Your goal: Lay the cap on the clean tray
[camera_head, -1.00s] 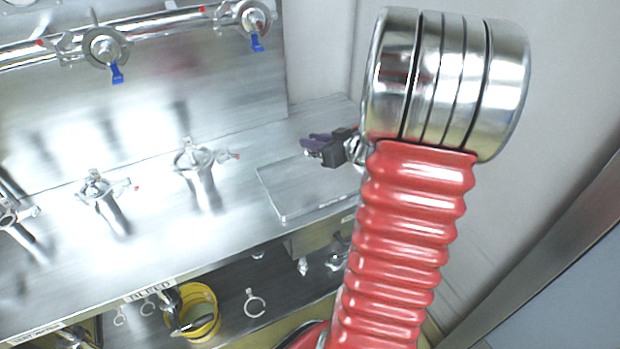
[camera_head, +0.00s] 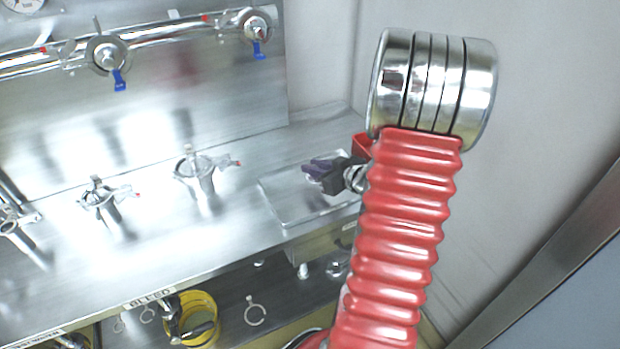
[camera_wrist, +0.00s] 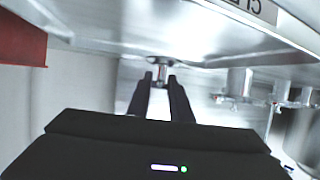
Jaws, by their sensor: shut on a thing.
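My gripper (camera_head: 312,168), with dark purple fingers, is over the flat, shiny, pale clean tray (camera_head: 282,212) in the head view. In the wrist view my gripper (camera_wrist: 161,82) has its two dark fingers close together around a small shiny metal piece, the cap (camera_wrist: 161,68), at the fingertips. The cap is too small to make out in the head view. I cannot tell whether it touches the tray. The tray's right part is hidden behind my arm.
Clamped pipe fittings (camera_head: 196,168) stand on the metal bench left of the tray. Below, a shelf holds a yellow container (camera_head: 199,318) and a ring clamp (camera_head: 254,312). A wall (camera_head: 540,110) is close on the right. A partly cut-off label (camera_wrist: 256,8) shows in the wrist view.

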